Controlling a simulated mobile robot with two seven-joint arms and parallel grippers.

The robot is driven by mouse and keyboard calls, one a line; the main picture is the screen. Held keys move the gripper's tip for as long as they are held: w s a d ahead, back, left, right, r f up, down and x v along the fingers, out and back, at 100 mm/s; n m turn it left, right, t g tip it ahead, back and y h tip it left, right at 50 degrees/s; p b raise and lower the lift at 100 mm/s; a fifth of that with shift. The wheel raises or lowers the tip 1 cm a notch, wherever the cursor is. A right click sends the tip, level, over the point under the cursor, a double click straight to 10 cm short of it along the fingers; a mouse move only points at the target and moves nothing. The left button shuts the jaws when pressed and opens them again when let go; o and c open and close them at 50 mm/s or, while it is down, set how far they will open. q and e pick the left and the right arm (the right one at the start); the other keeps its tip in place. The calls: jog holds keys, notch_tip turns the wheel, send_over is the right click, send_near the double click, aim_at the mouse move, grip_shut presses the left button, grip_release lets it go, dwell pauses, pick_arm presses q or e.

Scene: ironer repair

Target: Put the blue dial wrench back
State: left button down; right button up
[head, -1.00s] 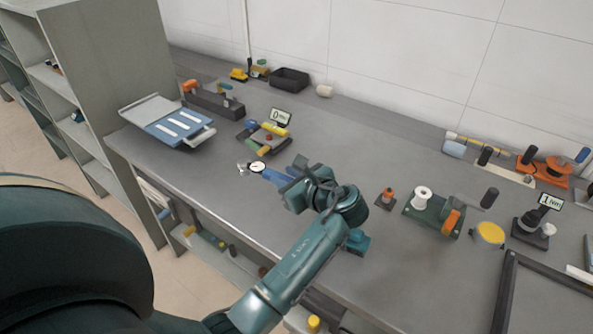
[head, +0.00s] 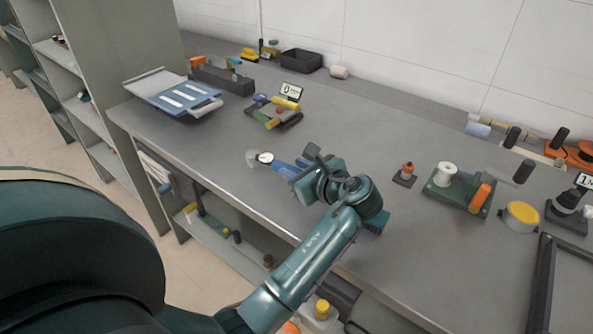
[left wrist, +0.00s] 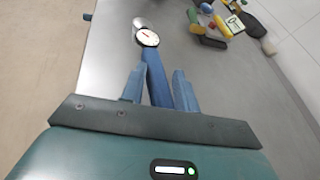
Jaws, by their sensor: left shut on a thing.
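The blue dial wrench (head: 283,169) has a blue handle, a round white dial and a silver head. My left gripper (head: 304,172) is shut on its handle, and the dial and head stick out to the left over the bench. In the left wrist view the wrench (left wrist: 148,52) points away between the two fingers of my left gripper (left wrist: 157,88), its dial facing the camera. Whether it touches the bench top is hard to tell. My right gripper is not in view.
Behind the wrench stands a small fixture with a display (head: 292,91) and coloured parts. A blue tray (head: 183,98) lies at the left end of the grey bench (head: 225,150). A spool stand (head: 450,188) is to the right. Bare bench surrounds the wrench.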

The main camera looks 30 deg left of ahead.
pick_arm(q)
jog(key=shift+f, duration=1.1)
dwell(0.4)
jog(key=c, duration=1)
grip_release()
jog(key=shift+o, duration=0.2)
